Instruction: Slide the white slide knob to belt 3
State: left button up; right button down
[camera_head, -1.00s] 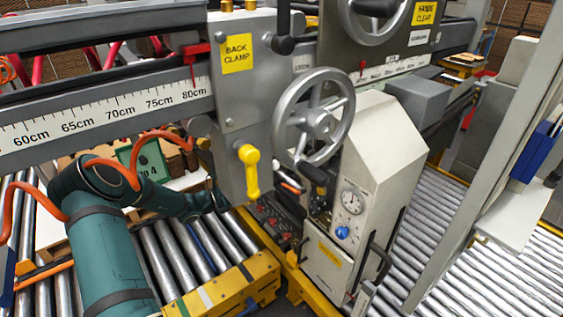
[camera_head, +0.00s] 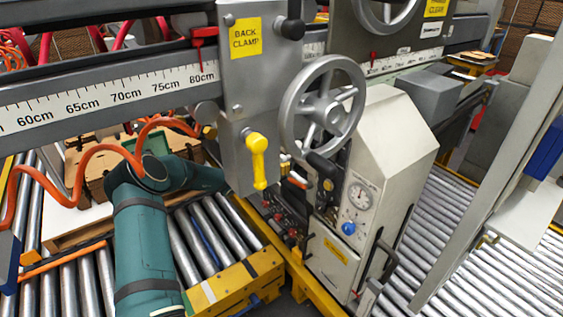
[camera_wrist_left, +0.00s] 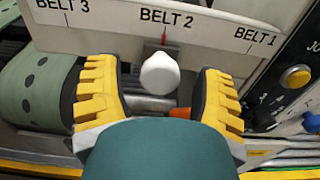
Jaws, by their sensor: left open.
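The white slide knob (camera_wrist_left: 160,74) is in the middle of the left wrist view. A thin red pointer (camera_wrist_left: 163,36) rises above it at the BELT 2 mark of a pale label strip (camera_wrist_left: 110,17). BELT 3 is marked to the left and BELT 1 to the right. My left gripper (camera_wrist_left: 160,80) is open, with one yellow-padded finger on each side of the knob and a gap to both. In the head view my left arm passes behind the grey clamp plate, which hides its gripper. My right gripper is not in view.
The grey clamp plate (camera_head: 240,115) with its yellow handle (camera_head: 258,160) and the handwheel (camera_head: 322,114) stand near my arm. A cream gauge cabinet (camera_head: 385,150) stands to the right. In the wrist view, a dark panel with a yellow button (camera_wrist_left: 295,77) is at right.

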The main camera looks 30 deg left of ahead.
pick_arm(q)
jog(key=shift+w+d, duration=0.2)
jog(key=shift+w, duration=0.2)
jog(key=shift+o, duration=0.2)
grip_shut()
jog(key=shift+a, duration=0.1)
